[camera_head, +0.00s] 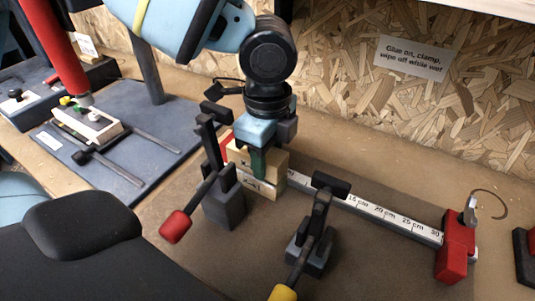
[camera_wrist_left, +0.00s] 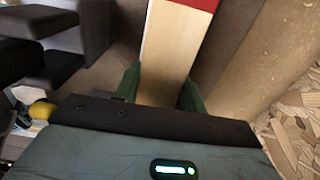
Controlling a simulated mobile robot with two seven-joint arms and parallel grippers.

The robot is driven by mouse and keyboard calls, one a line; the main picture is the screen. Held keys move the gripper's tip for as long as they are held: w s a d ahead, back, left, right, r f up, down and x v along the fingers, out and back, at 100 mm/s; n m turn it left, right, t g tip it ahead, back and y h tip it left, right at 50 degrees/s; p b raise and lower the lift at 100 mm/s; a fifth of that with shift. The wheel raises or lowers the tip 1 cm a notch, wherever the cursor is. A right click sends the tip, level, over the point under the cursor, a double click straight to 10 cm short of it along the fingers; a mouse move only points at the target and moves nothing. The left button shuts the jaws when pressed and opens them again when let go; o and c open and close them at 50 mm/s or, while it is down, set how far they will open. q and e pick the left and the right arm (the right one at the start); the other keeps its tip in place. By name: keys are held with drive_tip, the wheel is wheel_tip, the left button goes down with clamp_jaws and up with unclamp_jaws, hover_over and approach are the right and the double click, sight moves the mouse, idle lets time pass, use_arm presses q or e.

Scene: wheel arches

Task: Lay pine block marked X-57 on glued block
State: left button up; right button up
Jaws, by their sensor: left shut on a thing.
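My left gripper (camera_head: 259,160) comes down from above, its green fingers shut on a pale pine block (camera_head: 273,158). In the left wrist view the block (camera_wrist_left: 175,48) runs between the two green fingertips (camera_wrist_left: 163,88), with red at its far end. In the head view a second pale block (camera_head: 262,188) lies directly under the held one, with a dark seam between them. The lower block carries a dark marking too small to read surely. The held block's marking is mostly hidden by the finger. I cannot tell whether the two blocks touch fully.
A toggle clamp with a red handle (camera_head: 175,226) stands just left of the blocks, another with a yellow handle (camera_head: 283,292) in front. A ruled bar (camera_head: 375,208) runs right to a red clamp head (camera_head: 456,245). A blue-grey board (camera_head: 120,150) with fittings lies at left.

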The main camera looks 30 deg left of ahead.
use_arm(q)
drive_tip(key=shift+f, duration=0.15)
drive_tip(key=o, duration=1)
drive_tip(key=shift+o, duration=0.2)
wheel_tip(320, 180, up, 12)
drive_tip(key=p, duration=0.1)
drive_tip(key=shift+r, duration=0.2)
